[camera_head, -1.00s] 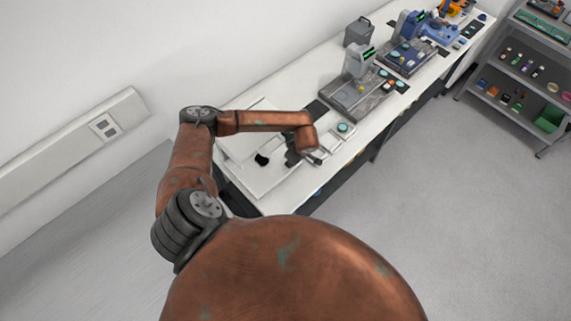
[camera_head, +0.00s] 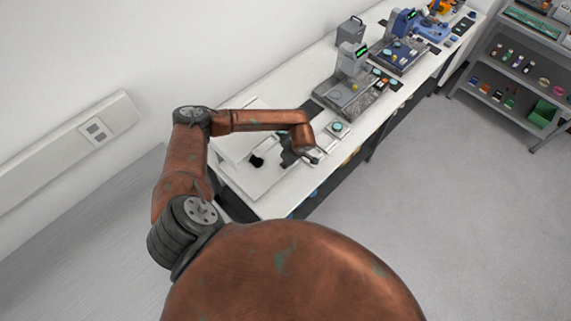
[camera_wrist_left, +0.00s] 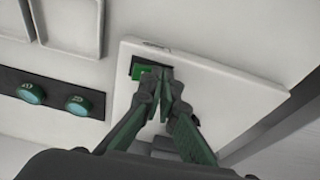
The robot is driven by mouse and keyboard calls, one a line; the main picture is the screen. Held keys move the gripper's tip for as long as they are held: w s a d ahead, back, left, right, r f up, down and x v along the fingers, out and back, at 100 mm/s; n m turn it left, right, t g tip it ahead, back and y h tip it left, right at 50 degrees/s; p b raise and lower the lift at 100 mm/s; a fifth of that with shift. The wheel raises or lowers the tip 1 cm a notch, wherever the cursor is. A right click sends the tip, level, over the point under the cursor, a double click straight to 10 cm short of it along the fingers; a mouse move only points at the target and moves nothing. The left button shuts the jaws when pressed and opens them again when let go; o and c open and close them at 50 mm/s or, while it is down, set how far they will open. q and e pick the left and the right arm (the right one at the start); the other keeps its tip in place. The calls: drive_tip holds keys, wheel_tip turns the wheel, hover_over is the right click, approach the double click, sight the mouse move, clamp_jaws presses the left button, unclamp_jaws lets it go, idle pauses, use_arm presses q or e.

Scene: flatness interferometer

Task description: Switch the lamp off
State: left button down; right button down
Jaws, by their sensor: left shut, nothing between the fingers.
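In the left wrist view, a small green switch (camera_wrist_left: 142,71) in a dark frame sits near the edge of a white housing (camera_wrist_left: 215,92). My left gripper (camera_wrist_left: 164,75) is shut and empty. Its fingertips overlap the right part of the switch, hiding some of it; I cannot tell whether they touch. In the head view, my left gripper (camera_head: 288,158) is small and partly hidden by its wrist, over the near end of the white bench (camera_head: 268,208). The lamp itself cannot be made out. My right gripper is not in view.
A dark strip with two teal knobs (camera_wrist_left: 78,105) lies left of the housing. Grey and blue instruments (camera_head: 352,68) stand farther along the bench. A shelf rack (camera_head: 515,75) stands at the right. The floor (camera_head: 420,220) between is clear.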

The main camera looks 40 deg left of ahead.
use_arm(q)
drive_tip(key=shift+w+d, duration=0.1)
drive_tip(key=shift+w, duration=0.1)
drive_tip(key=r+p, duration=0.1)
drive_tip(key=r, duration=0.1)
drive_tip(key=r+p, duration=0.1)
drive_tip(key=shift+a+r+p, duration=0.2)
drive_tip(key=shift+r+p, duration=0.15)
drive_tip(key=shift+p, duration=0.05)
drive_tip(key=s+b+v, duration=0.2)
drive_tip(key=b+v, duration=0.1)
drive_tip(key=v, duration=0.7)
drive_tip(key=shift+s+a, duration=0.1)
